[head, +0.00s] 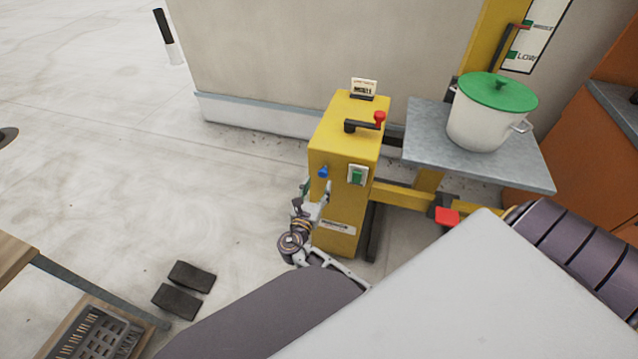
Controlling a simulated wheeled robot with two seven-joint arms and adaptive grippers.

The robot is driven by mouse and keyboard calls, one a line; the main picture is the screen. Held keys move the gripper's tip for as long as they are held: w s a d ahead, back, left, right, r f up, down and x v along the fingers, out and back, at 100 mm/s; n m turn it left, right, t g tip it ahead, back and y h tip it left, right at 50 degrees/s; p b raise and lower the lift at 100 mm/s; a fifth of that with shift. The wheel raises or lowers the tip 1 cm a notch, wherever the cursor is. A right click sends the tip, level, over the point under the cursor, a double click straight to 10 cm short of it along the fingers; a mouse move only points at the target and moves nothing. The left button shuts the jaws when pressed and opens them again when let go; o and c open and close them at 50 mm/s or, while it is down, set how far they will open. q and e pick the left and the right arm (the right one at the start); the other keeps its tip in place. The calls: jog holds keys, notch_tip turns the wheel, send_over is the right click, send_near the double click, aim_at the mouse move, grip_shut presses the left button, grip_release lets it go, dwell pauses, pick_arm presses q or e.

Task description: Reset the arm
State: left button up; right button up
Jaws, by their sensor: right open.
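My right gripper (309,198) is small and partly blurred in the head view, just in front of the left side of the yellow machine post (338,150). It is open, and I see nothing held between its fingers. It is close to the blue knob (323,172) on the post, but I cannot tell whether it touches. My left gripper is not in view.
A grey platform (425,148) right of the post carries a white pot (478,125) with a green lid (497,91). The post has a red-knobbed lever (379,117) and a green switch (357,175).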

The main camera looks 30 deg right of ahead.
jog(key=shift+a, duration=0.1)
dwell(0.7)
jog(key=s+a+f+m+g+y, duration=0.3)
jog(key=a+f+m+y, duration=0.25)
jog(key=f+m, duration=0.45)
jog(key=s+a+f+m+g+y, duration=0.25)
jog(key=a+f+m+y, duration=0.3)
jog(key=f+m, duration=0.4)
pick_arm(q)
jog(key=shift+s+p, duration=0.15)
jog(key=shift+p, duration=0.35)
pick_arm(e)
jog(key=s+f+m+g+y, duration=0.1)
jog(key=s+f, duration=0.3)
jog(key=s, duration=0.5)
jog(key=s+f+m+g+y, duration=0.2)
jog(key=s+f+m+g, duration=0.1)
jog(key=s, duration=0.6)
jog(key=shift+s+a+f, duration=0.25)
jog(key=shift+a+f, duration=0.1)
jog(key=shift+f, duration=0.05)
pick_arm(q)
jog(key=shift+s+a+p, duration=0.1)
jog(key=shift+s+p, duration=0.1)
jog(key=shift+p, duration=0.3)
pick_arm(e)
jog(key=shift+s+d+f, duration=0.1)
jog(key=shift+s, duration=0.1)
